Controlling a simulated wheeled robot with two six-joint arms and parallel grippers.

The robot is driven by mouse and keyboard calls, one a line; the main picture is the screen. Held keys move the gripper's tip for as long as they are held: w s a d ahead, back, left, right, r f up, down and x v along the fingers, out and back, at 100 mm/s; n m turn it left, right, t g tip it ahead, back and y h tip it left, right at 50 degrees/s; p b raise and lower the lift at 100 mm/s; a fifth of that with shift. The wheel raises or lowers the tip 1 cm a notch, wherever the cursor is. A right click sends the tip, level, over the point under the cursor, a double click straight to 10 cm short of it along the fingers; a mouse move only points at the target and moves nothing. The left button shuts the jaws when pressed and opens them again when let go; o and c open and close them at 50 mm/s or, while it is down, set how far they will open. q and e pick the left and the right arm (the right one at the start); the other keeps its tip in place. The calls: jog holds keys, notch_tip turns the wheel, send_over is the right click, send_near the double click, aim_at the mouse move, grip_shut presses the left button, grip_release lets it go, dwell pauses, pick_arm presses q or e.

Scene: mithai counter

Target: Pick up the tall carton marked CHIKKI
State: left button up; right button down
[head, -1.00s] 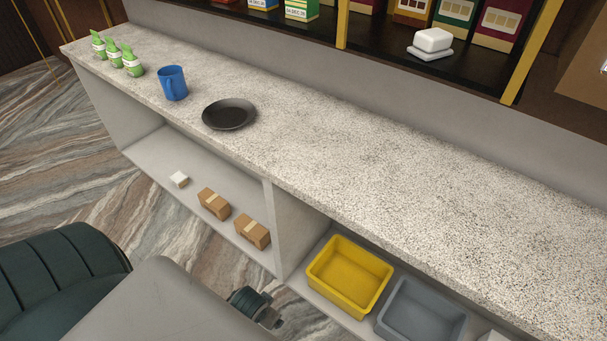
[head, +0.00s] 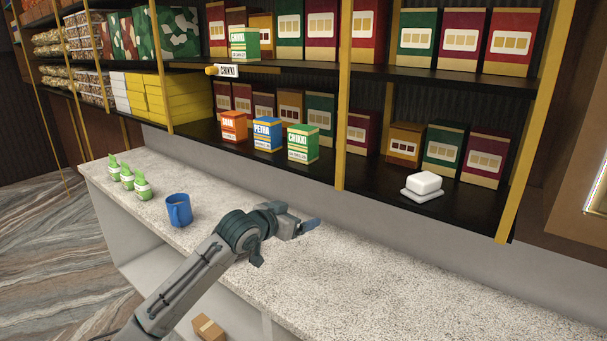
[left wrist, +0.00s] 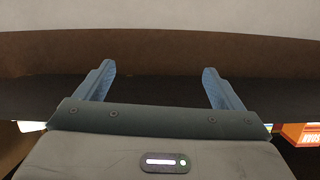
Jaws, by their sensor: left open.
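A green and white carton marked CHIKKI (head: 303,144) stands upright on the lower shelf, right of a blue PETHA carton (head: 267,134) and an orange carton (head: 234,126). Another green and white CHIKKI carton (head: 244,45) stands on the upper shelf, above a CHIKKI label (head: 228,71). I cannot tell which is taller. My left gripper (head: 310,226) is over the counter, in front of and below the lower shelf's cartons, apart from them. In the left wrist view its fingers (left wrist: 158,74) are open with nothing between; an orange carton (left wrist: 299,134) shows at the right edge.
The counter (head: 400,290) holds a blue mug (head: 179,210) and several green bottles (head: 127,177) at left. A white dish (head: 422,187) sits on the lower shelf at right. Gold posts (head: 345,90) divide the shelves. Dark red and green boxes stand behind the cartons.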

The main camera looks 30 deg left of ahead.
aim_at(297, 138)
pick_arm(q)
jog(key=w+a+r+t, duration=0.15)
jog(key=a+r, duration=0.25)
jog(key=r, duration=0.4)
jog(key=w+a+r+t, duration=0.1)
jog(key=a+r+t, duration=0.15)
jog(key=r, duration=0.55)
jog(key=shift+n+g, duration=0.4)
jog(key=shift+n, duration=0.1)
jog(key=w, duration=0.1)
jog(key=w+p, duration=0.1)
jog(key=w, duration=0.1)
jog(key=w+p, duration=0.1)
jog(key=w, duration=0.1)
jog(key=shift+w+a+r, duration=0.15)
jog(key=shift+a+r, duration=0.05)
jog(key=shift+a, duration=0.1)
jog(key=shift+w+d+p, duration=0.1)
jog(key=shift+w+p, duration=0.3)
jog(key=shift+w, duration=0.25)
jog(key=w+p, duration=0.3)
jog(key=w, duration=0.1)
jog(key=shift+d+p, duration=0.2)
jog(key=shift+p, duration=0.1)
jog(key=shift+w+f, duration=0.1)
jog(key=shift+w, duration=0.35)
jog(key=shift+s, duration=0.1)
